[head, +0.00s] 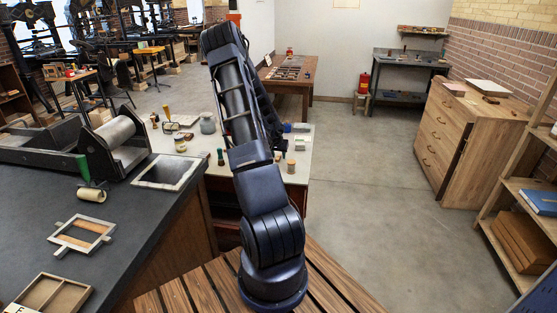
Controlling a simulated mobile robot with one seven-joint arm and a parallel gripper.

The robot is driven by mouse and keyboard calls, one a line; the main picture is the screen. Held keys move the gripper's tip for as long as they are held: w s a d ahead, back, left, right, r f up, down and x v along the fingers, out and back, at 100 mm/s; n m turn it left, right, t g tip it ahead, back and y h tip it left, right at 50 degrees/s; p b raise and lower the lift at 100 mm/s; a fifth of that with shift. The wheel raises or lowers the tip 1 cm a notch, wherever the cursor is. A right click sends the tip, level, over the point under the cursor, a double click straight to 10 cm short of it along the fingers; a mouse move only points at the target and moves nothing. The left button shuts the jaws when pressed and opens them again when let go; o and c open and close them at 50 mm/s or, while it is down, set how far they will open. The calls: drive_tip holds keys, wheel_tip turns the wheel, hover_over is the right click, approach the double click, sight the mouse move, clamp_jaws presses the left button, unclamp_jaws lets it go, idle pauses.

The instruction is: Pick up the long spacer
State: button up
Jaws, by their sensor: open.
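I cannot single out the long spacer for sure. On the dark counter at left, a pale rectangular frame (107,238) with side tabs holds tan wooden strips (72,241) along its inside; these are too small to tell apart well. Below it a wooden tray (82,289) with compartments is cut by the bottom edge. My arm rises from the slatted deck at the bottom centre and folds over, and its far part runs down behind the near links. My gripper is hidden behind the arm, so its fingers do not show.
A roller press (116,133), a green-handled roller (92,194) and a framed dark plate (166,172) share the dark counter (135,212). A pale table (216,167) with small jars stands behind my arm. Drawers (446,143) and shelves are at right. The floor between is clear.

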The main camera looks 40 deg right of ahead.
clamp_jaws()
idle(0.3)
